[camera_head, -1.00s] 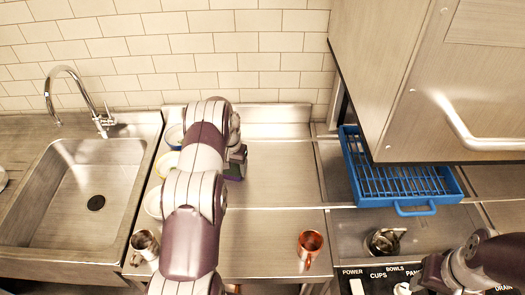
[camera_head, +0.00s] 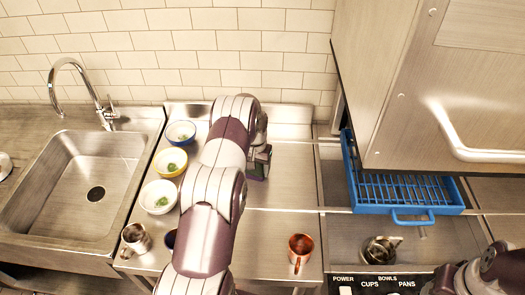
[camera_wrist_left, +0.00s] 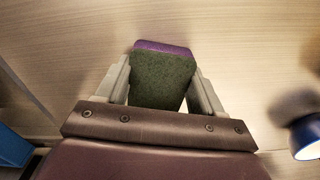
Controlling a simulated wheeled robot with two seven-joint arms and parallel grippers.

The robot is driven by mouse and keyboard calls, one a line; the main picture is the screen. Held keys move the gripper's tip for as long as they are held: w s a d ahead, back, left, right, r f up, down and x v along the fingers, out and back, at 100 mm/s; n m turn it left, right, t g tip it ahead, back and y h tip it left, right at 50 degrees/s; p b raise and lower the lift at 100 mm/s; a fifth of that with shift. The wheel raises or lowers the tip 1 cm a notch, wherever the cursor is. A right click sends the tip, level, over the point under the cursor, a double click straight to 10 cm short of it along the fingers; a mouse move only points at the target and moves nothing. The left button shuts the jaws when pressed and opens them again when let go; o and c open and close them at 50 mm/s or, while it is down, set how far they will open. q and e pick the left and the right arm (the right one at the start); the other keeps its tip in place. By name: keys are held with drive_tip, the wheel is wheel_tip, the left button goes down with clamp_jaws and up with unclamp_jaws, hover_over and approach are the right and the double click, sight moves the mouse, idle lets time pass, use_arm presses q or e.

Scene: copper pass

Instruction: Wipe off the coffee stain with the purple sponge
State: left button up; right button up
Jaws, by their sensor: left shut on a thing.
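The purple sponge (camera_wrist_left: 163,47) with a dark green scouring face is held between the fingers of my left gripper (camera_wrist_left: 162,85) in the left wrist view. In the head view, the left gripper (camera_head: 262,155) is over the middle steel counter, with the sponge (camera_head: 259,173) at its tip, low at the counter surface. I cannot tell whether it touches. I see no clear coffee stain; my left arm covers part of the counter. Part of my right arm shows at the lower right; its fingers are not visible.
A blue bowl (camera_head: 181,133), yellow bowl (camera_head: 170,162) and white bowl (camera_head: 158,197) line the left side. A metal cup (camera_head: 136,239) and copper mug (camera_head: 300,252) stand near the front. A blue rack (camera_head: 410,200) is at right. The counter right of the sponge is clear.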

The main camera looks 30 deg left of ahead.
use_arm(q)
drive_tip(key=shift+w+d+r+p, duration=0.15)
drive_tip(key=shift+d+r+p, duration=0.15)
drive_tip(key=shift+r, duration=0.3)
drive_tip(key=shift+w+d+r+p, duration=0.15)
drive_tip(key=shift+r+p, duration=0.1)
drive_tip(key=shift+r, duration=0.3)
drive_tip(key=shift+s+a+r+p, duration=0.15)
drive_tip(key=shift+r+p, duration=0.2)
drive_tip(key=shift+r, duration=0.2)
drive_tip(key=shift+s+a+r+p, duration=0.15)
drive_tip(key=shift+r+p, duration=0.15)
drive_tip(key=shift+r, duration=0.65)
wheel_tip(320, 180, up, 2)
drive_tip(key=shift+w+d+r+p, duration=0.1)
drive_tip(key=shift+w+d+p, duration=0.05)
drive_tip(key=shift+p, duration=0.75)
drive_tip(key=shift+r, duration=0.2)
